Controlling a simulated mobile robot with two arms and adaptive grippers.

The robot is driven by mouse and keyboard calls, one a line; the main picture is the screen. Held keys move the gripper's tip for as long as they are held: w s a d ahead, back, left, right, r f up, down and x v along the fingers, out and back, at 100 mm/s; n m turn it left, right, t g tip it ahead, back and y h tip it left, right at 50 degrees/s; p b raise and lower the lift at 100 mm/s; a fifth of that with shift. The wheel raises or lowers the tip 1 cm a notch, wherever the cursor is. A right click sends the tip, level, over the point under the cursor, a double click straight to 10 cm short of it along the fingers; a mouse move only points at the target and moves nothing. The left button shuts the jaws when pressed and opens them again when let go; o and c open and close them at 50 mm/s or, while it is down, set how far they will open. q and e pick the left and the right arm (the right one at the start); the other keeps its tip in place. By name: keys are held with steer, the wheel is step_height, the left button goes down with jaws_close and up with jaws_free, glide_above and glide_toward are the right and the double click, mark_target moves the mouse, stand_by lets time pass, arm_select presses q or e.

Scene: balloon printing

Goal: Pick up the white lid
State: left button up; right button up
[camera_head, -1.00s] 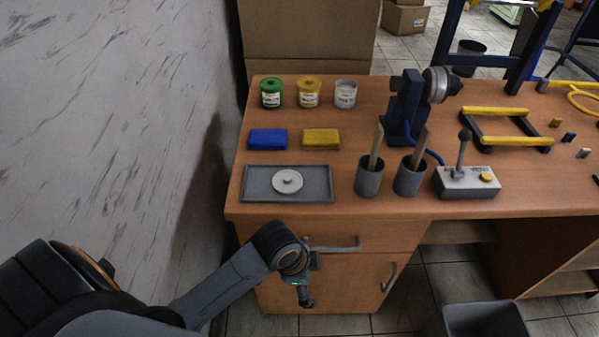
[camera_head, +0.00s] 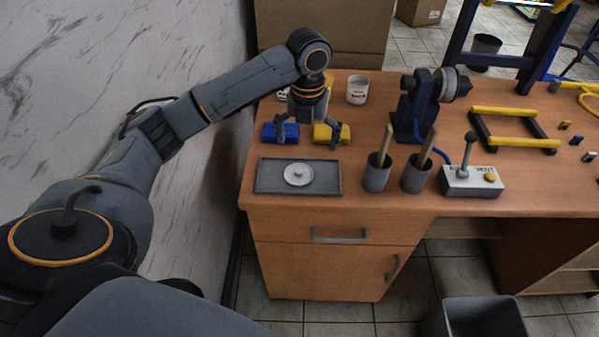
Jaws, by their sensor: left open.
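The white lid (camera_head: 298,174), a round disc with a small knob, lies on the grey tray (camera_head: 329,187) near the table's front left. My left gripper (camera_head: 307,140) is open and empty, pointing down above the tray's back side, with its fingers spread in front of the blue and yellow blocks. It is apart from the lid. The white can (camera_head: 357,89) stands behind, without a knobbed lid on top. My right gripper is out of view.
A blue block (camera_head: 281,132) and a yellow block (camera_head: 323,134) sit behind the tray. Two cups (camera_head: 376,176) (camera_head: 417,178) holding sticks stand right of it, then a control box (camera_head: 472,181). My arm hides most of the other cans.

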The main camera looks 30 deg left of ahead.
arm_select(q)
step_height(320, 180, up, 3)
steer(key=a+m, duration=0.1)
steer(key=a, duration=0.1)
glide_above(298, 171)
steer(key=f, duration=0.5)
steer(key=f+p, duration=0.1)
steer(key=f, duration=0.2)
steer(key=shift+w+f, duration=0.1)
steer(key=shift+w, duration=0.2)
steer(key=shift+f+p, duration=0.7)
steer(key=shift+f, duration=2)
steer(key=c, duration=1)
steer(key=shift+s, duration=0.2)
steer(key=c, duration=0.3)
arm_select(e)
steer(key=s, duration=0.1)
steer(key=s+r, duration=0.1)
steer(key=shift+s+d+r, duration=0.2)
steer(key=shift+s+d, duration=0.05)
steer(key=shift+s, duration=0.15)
